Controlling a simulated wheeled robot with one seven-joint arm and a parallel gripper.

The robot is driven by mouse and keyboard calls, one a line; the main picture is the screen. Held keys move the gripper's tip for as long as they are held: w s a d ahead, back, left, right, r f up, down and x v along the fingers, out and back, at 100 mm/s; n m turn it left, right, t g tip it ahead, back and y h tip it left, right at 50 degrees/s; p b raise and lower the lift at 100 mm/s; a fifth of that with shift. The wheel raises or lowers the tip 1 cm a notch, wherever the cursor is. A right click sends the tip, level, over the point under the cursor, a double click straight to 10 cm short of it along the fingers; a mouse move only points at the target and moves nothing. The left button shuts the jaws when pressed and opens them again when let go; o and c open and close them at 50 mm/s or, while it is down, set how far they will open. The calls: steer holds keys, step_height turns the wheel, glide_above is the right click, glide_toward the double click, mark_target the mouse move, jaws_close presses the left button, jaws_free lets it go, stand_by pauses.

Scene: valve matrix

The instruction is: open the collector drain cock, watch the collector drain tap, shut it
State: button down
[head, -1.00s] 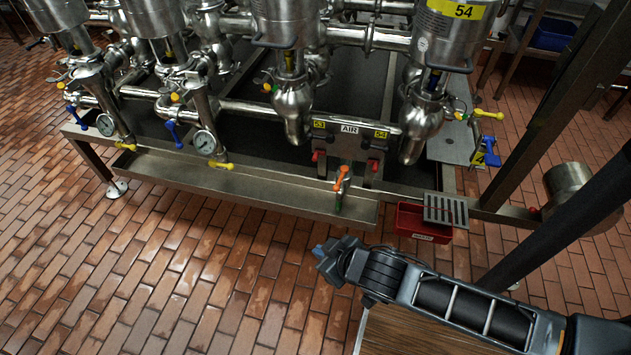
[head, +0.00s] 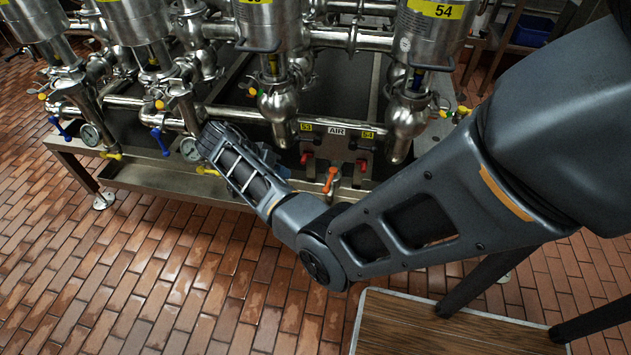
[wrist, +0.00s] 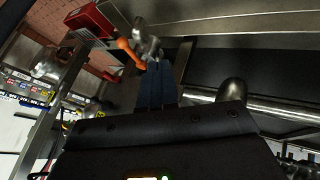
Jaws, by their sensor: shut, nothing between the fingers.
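A small metal tap with an orange handle stands at the front of the drip trough, below the AIR plate. It looks like the collector drain cock. In the head view its orange handle (head: 330,179) stands nearly upright beyond my arm. In the wrist view the handle (wrist: 130,52) slants just left of my fingertips, beside the tap's metal body (wrist: 146,38). My gripper (wrist: 155,68) is shut and empty, its blue fingers together. I cannot tell whether the fingertips touch the tap. The tap's outlet is not clear.
The steel drip trough (head: 150,182) runs along the frame's front. Red handles (head: 306,158) sit close above the tap. Yellow-handled cocks (head: 208,171) and gauges (head: 190,149) stand to the left. A red bin (wrist: 92,19) shows in the wrist view.

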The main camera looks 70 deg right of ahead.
mark_target(330, 180)
steer(key=s+d+f, duration=0.3)
steer(key=s+f, duration=0.2)
steer(key=s, duration=0.3)
steer(key=shift+s+d+f+m+g+p, duration=0.3)
steer(key=shift+d+f+p, duration=0.05)
steer(key=shift+d+p, duration=0.05)
